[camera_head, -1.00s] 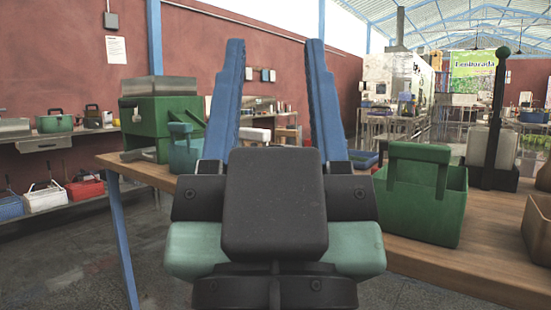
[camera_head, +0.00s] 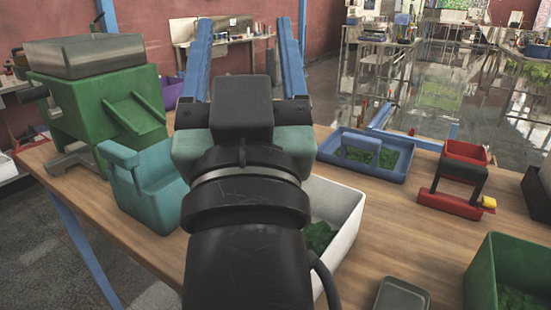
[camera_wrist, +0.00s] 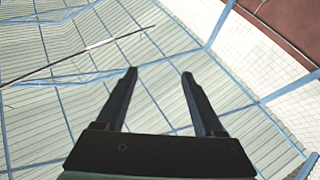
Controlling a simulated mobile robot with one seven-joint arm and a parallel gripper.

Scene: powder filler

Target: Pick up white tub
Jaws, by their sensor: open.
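The white tub (camera_head: 346,213) stands on the wooden table in the head view, with green leafy matter inside. My arm hides its left part. My gripper (camera_head: 245,30) is raised above the table, pointing up and away, with its two blue fingers spread and nothing between them. In the wrist view my gripper (camera_wrist: 159,73) is open and empty against the roof. The tub does not show in the wrist view.
The wooden table (camera_head: 405,232) also holds a teal bin (camera_head: 148,190), a green machine (camera_head: 105,105), a blue tray (camera_head: 335,152), a red-and-black device (camera_head: 457,180), a green bin (camera_head: 490,265) and a grey container (camera_head: 402,295). Bare wood lies right of the tub.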

